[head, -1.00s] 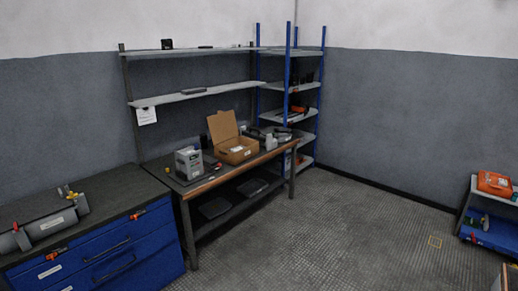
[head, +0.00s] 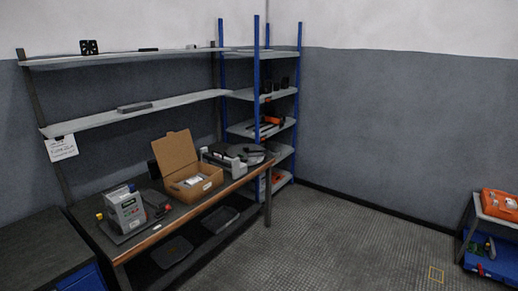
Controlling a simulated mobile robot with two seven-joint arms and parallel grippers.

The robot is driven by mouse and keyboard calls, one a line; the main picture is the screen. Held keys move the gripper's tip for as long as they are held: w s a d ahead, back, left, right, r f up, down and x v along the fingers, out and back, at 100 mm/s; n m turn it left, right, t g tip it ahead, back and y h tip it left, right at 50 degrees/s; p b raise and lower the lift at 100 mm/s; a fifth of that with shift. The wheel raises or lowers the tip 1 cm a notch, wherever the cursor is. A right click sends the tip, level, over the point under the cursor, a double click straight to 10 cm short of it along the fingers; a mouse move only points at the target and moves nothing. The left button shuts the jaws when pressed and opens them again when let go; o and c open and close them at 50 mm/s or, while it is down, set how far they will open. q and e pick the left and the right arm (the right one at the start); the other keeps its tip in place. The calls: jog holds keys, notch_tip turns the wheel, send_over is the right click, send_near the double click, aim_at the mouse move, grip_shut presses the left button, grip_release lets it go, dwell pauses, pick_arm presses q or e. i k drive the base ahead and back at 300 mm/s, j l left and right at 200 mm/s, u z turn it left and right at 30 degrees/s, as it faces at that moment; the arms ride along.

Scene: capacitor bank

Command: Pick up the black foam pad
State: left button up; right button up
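I cannot tell for sure which thing is the black foam pad. A flat dark item (head: 172,252) lies on the workbench's lower shelf, and a dark tray-like item (head: 215,220) lies to its right. A dark grey flat block (head: 134,107) lies on the middle wall shelf. A small thin black item (head: 148,49) lies on the top shelf. Neither of my grippers is in view.
The workbench (head: 150,240) holds a grey device (head: 126,210), an open cardboard box (head: 190,180) and grey equipment. A blue-post rack (head: 257,100) stands in the corner. An orange case (head: 499,204) sits at right. The floor (head: 330,245) between is mostly clear.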

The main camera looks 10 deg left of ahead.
aim_at(158, 200)
jog(key=i+u, duration=0.3)
jog(key=i, duration=0.15)
jog(key=i+l+u, duration=0.6)
jog(key=i, duration=0.2)
jog(key=i+l+u, duration=0.15)
jog(key=u, duration=0.25)
jog(key=i+l+u, duration=0.25)
jog(key=u, duration=0.15)
jog(key=i+l+u, duration=0.15)
jog(key=l+u, duration=0.25)
jog(key=j, duration=0.15)
